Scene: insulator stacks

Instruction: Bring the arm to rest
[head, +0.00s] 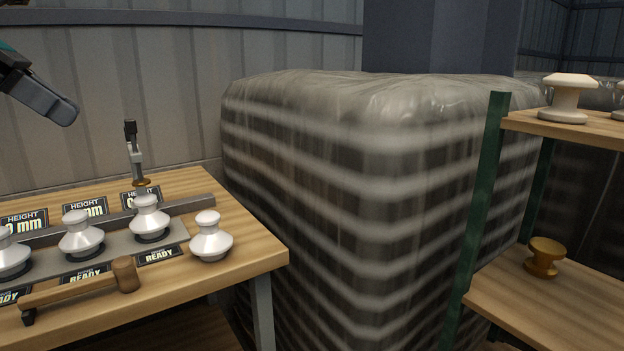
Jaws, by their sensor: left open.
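My left gripper (62,112) comes in at the upper left edge in the head view. It is open and empty, in the air above the wooden workbench (262,254) and in front of the grey wall. It is apart from everything on the bench. Most of its arm is outside the picture. My right gripper is not in view.
Several silver insulators stand on the bench, one of them (211,240) near its right corner. A wooden-handled tool (75,294) lies in front. A wrapped pallet (350,170) stands behind. The right shelf holds a cream insulator (567,97) and a brown one (544,258).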

